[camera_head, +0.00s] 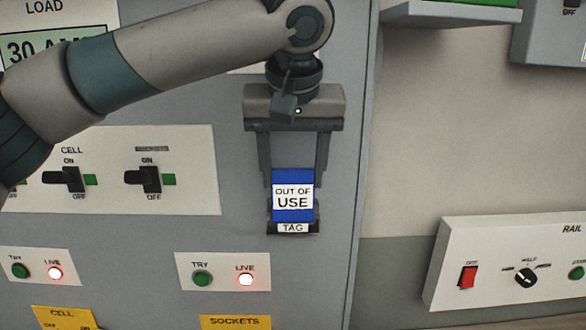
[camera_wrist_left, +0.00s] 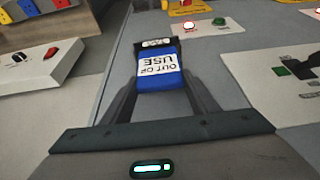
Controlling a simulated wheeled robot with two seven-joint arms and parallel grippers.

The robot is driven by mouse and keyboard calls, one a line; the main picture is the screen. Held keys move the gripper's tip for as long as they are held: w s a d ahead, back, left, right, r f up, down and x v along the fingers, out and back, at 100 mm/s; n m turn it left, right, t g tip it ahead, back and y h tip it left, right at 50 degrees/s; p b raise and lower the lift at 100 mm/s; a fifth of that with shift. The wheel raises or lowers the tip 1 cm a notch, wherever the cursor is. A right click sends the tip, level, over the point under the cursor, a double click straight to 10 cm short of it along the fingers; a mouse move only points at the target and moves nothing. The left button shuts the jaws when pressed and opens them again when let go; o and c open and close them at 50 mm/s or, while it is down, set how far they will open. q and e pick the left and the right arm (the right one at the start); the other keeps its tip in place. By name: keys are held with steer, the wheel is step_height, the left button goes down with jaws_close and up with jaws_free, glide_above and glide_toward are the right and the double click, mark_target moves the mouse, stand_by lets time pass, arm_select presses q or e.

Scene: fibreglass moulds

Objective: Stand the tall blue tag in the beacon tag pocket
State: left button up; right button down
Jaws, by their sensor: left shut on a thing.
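The tall blue tag (camera_head: 292,177) has a white label reading "OUT OF USE" and is upright. My left gripper (camera_head: 293,188) points down and is shut on the tag, one finger on each side. The tag also shows between the fingers in the left wrist view (camera_wrist_left: 158,80). A dark pocket (camera_head: 292,229) with a white "TAG" label is on the grey panel at the tag's lower end. The tag's lower edge meets the pocket's top; I cannot tell how deep it sits. The pocket shows in the left wrist view (camera_wrist_left: 156,43). My right gripper is not in view.
The grey panel carries black switches (camera_head: 147,179) left of the gripper and a TRY/LIVE plate (camera_head: 223,272) with a lit red lamp below left. A white RAIL control box (camera_head: 507,265) stands at the right. A grey shelf (camera_head: 450,14) is at the upper right.

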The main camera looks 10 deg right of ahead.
arm_select(q)
steer(key=shift+f, duration=0.25)
steer(key=o, duration=1)
steer(key=shift+r, duration=0.55)
steer(key=shift+b+v, duration=1.5)
steer(key=shift+v, duration=4.55)
